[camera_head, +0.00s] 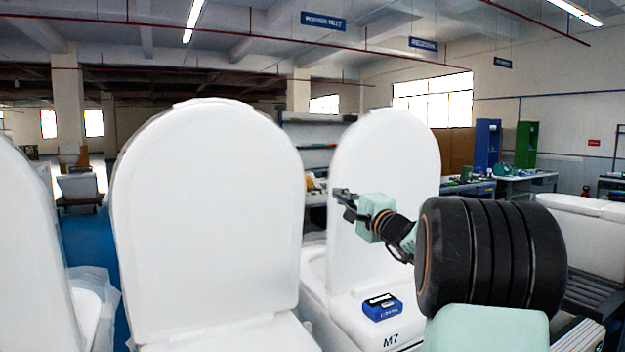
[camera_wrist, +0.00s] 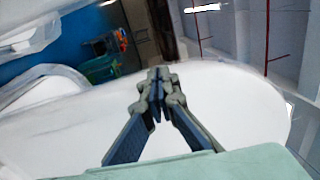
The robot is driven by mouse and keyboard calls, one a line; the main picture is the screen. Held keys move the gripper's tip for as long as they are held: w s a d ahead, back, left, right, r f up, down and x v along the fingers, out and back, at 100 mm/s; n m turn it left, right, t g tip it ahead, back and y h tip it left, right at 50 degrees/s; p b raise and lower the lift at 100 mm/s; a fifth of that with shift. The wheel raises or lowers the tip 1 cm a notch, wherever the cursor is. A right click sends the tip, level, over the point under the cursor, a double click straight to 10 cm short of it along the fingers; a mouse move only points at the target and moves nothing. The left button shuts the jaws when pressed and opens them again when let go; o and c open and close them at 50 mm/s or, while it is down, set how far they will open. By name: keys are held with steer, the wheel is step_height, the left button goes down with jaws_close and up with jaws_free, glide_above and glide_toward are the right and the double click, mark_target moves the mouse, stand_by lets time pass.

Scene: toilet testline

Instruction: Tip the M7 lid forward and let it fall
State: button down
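The M7 lid (camera_head: 388,150) is a tall white rounded panel standing upright on the white toilet marked M7 (camera_head: 345,318). My gripper (camera_head: 343,196) is in front of the lid's lower left part in the head view. In the wrist view my gripper (camera_wrist: 157,84) has its two dark fingers together at the tips, with nothing seen between them. A broad white rounded surface (camera_wrist: 235,105), apparently the lid, lies behind the fingers there. Whether the fingers touch it cannot be told. My arm hides the lid's lower right part.
A larger upright white lid (camera_head: 212,210) stands to the left, and part of another (camera_head: 28,250) is at the left edge. A small blue box (camera_head: 382,306) sits on the M7 toilet. Shelves (camera_head: 312,150) and workbenches (camera_head: 525,180) stand farther back.

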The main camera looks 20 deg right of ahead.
steer(key=s+b, duration=0.2)
steer(key=b, duration=0.1)
steer(key=s+b, duration=0.1)
steer(key=shift+d+f, duration=0.1)
steer(key=shift+f, duration=0.15)
stand_by(0.4)
stand_by(0.4)
